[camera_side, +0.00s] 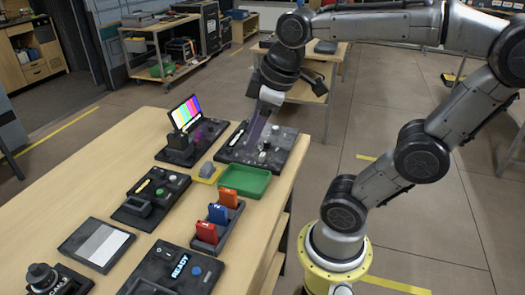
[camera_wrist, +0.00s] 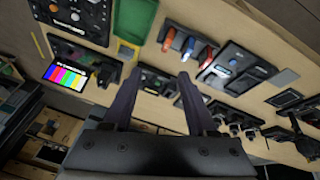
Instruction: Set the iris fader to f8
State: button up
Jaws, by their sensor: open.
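My gripper (camera_side: 257,128) hangs above the black control panel (camera_side: 232,150) at the table's far right in the side view. In the wrist view my gripper (camera_wrist: 156,76) has its two dark fingers spread apart with nothing between them. That panel carries several small knobs, including a pale one (camera_side: 262,157). A black panel with knobs (camera_wrist: 75,14) also shows at the top left of the wrist view. The iris fader and its f-marks are too small to make out, so I cannot tell its setting. My gripper partly covers the panel in the side view.
A colour-bar screen (camera_side: 185,112) stands left of the panel. A green tray (camera_side: 246,180) lies in front of it. Nearer are a rack of orange, blue and red cards (camera_side: 217,214), a grey-striped chart (camera_side: 97,244) and a READY panel (camera_side: 172,272). Bare wood lies between them.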

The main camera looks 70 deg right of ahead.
jog(key=w+d+g, duration=0.2)
jog(key=w+d, duration=0.2)
jog(key=d, duration=0.1)
jog(key=m+g, duration=0.2)
jog(key=m, duration=0.2)
send_over(262, 154)
notch_tip(262, 154, down, 6)
jog(key=shift+y, duration=0.3)
notch_tip(262, 154, down, 13)
jog(key=shift+s+f, duration=0.1)
jog(key=shift+f, duration=0.1)
grip_shut()
dwell(0.4)
